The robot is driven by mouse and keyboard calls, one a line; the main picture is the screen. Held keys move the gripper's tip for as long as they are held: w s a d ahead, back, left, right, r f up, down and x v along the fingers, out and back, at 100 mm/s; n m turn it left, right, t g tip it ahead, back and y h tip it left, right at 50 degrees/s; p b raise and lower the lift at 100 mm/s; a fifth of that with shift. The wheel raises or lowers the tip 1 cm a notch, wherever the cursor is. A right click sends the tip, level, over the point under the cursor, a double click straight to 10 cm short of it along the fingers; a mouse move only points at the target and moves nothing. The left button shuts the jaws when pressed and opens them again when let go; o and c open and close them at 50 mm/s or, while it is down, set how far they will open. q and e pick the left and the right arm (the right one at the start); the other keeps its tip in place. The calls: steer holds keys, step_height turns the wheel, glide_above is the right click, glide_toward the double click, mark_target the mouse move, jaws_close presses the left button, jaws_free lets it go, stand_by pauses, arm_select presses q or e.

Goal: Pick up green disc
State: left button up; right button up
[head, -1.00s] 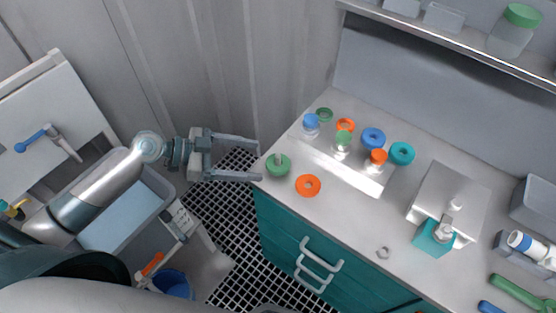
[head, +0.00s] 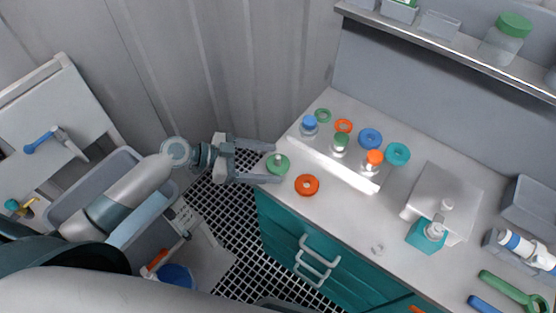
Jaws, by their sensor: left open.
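The green disc (head: 284,169) lies flat at the left end of the counter and has a small pale knob on top. My left gripper (head: 278,163) comes in from the left, open and empty. In the picture its two fingertips lie on either side of the disc, one beyond it and one nearer. I cannot tell whether the fingers touch the disc or how high they are above the counter. My right gripper is not in view.
An orange ring (head: 307,185) lies just right of the green disc. The counter (head: 345,215) in front is mostly clear.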

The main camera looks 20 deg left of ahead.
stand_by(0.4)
arm_select(q)
steer(key=c, duration=1.2)
